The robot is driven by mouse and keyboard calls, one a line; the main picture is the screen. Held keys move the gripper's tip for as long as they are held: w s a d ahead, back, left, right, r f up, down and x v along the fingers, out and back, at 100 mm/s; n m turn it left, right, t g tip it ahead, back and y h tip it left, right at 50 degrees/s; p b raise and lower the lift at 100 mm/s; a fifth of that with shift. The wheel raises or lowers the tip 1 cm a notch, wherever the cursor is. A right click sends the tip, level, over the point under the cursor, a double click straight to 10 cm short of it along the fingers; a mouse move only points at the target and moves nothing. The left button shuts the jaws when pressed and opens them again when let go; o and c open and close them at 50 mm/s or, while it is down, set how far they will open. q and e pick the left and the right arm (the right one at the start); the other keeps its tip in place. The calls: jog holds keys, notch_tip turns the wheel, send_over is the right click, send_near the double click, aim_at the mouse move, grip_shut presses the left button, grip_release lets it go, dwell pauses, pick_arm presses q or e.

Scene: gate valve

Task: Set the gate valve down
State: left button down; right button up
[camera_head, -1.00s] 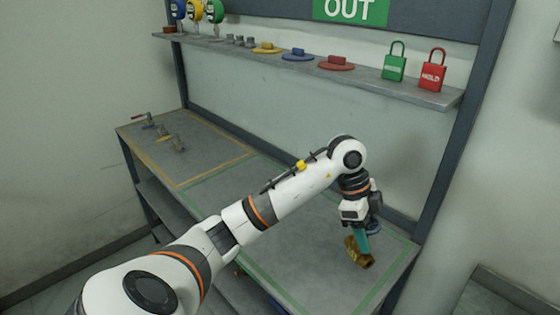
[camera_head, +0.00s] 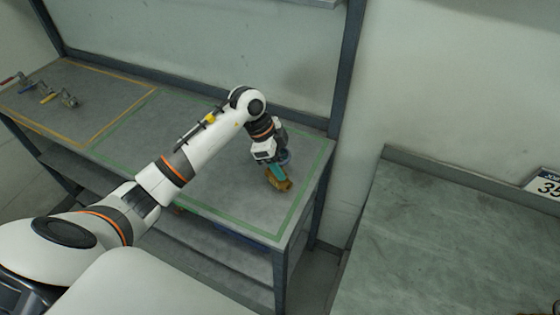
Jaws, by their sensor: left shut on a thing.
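The gate valve (camera_head: 280,184) is a brass body with a blue handwheel (camera_head: 285,158) partly visible behind the fingers. It is at or just above the grey bench top, inside the green outline (camera_head: 305,196), near the bench's right end. Whether it touches the surface I cannot tell. My left gripper (camera_head: 275,172) is shut on the valve from above, with teal fingers against it. My right gripper is not in view.
Several small valves (camera_head: 45,92) lie in the yellow outlined area (camera_head: 110,128) at the bench's left. The green area around the held valve is mostly clear. A second grey table (camera_head: 440,235) stands at the right, with a number sign (camera_head: 545,186). A dark post (camera_head: 345,90) rises behind the bench.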

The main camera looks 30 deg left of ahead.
pick_arm(q)
jog(key=shift+f, duration=0.7)
jog(key=shift+c, duration=2.3)
grip_release()
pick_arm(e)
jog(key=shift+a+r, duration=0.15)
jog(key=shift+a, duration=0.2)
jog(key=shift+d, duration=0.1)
pick_arm(q)
jog(key=shift+r, duration=0.1)
jog(key=shift+a+r, duration=0.2)
jog(key=shift+r, duration=0.1)
jog(key=b+v, duration=0.2)
jog(key=v, duration=0.9)
jog(key=shift+s+r, duration=0.15)
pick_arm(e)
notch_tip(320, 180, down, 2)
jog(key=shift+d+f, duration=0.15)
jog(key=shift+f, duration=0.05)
